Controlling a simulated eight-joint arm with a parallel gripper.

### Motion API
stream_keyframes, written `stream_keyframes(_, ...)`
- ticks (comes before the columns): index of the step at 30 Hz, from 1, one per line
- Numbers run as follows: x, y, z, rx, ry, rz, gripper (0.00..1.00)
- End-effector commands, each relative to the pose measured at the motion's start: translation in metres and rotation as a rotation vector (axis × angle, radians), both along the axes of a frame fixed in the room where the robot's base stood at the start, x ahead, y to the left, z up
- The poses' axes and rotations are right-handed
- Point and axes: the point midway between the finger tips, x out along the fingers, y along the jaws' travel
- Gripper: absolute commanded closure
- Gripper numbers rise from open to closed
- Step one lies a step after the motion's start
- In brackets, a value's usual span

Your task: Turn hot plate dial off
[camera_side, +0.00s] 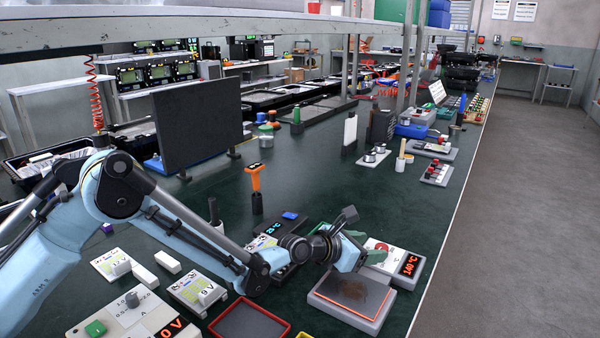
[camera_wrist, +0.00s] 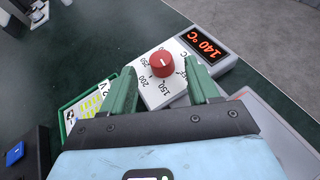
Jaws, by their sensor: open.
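The hot plate's white control box (camera_side: 404,254) has a red-lit display (camera_side: 411,264), which reads 140 °C in the wrist view (camera_wrist: 205,41). Its round red dial (camera_wrist: 162,63) sits on a white face marked 150, 200 and 250. The dial's pointer is too small to read. My gripper (camera_wrist: 160,69) is open, with one green finger on each side of the dial in the picture. I cannot tell whether the fingers touch it or are still above it. In the side view my gripper (camera_side: 367,246) reaches over the box and partly hides the dial.
The plate slab (camera_side: 352,293) with an orange-edged brown top lies in front of the box. The bench's right edge is close by.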

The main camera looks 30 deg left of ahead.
Motion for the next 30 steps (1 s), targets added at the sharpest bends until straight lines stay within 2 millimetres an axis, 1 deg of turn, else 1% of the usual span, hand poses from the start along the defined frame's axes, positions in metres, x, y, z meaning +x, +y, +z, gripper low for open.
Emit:
stream_keyframes(1,-0.009,0.004,0.004,-0.001,0.0,0.001,0.4)
stream_keyframes(3,-0.019,0.009,0.009,-0.002,0.001,0.001,0.4)
stream_keyframes(9,-0.046,0.022,0.021,-0.001,0.0,0.0,0.4)
stream_keyframes(15,-0.063,0.03,0.029,-0.001,0.0,0.0,0.4)
stream_keyframes(21,-0.069,0.032,0.031,0.0,0.001,0.0,0.4)
stream_keyframes(30,-0.068,0.033,0.03,0.002,0.005,-0.002,0.4)
